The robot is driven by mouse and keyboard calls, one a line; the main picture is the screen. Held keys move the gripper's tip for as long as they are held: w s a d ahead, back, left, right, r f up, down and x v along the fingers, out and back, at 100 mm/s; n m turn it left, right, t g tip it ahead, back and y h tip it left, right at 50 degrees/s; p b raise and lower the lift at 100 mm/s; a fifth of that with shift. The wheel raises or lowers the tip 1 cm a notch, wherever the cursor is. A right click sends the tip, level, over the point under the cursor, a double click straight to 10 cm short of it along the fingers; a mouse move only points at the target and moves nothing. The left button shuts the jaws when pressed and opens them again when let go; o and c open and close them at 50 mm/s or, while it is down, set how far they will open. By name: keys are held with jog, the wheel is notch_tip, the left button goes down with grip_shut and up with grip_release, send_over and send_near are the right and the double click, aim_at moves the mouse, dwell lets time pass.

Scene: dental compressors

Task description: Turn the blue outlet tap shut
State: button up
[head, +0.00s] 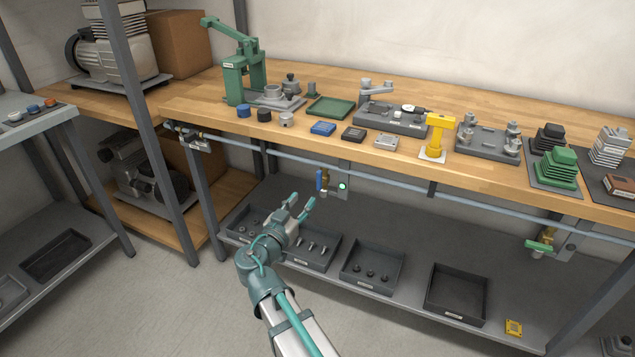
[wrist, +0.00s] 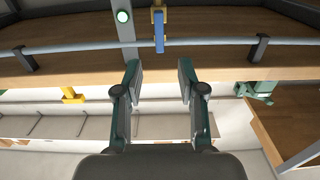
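The blue outlet tap (head: 319,181) has an upright blue handle beside a brass valve body, under the front of the workbench. In the wrist view its blue handle (wrist: 159,32) stands crosswise to the grey pipe, just beyond and between my fingertips. My gripper (head: 302,203) is below and left of the tap in the head view, with its fingers pointing toward it. In the wrist view my gripper (wrist: 159,70) is open, with nothing between the fingers and a gap to the handle.
A grey pipe (head: 271,154) runs along the bench front. A lit green lamp (head: 342,186) sits on a bracket beside the tap. A green-handled tap (head: 539,246) is far right. Trays (head: 372,270) stand on the lower shelf. The bench top (head: 205,104) holds several fixtures.

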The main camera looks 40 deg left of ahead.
aim_at(318, 181)
jog(key=x, duration=1)
jog(key=shift+w, duration=0.25)
grip_shut()
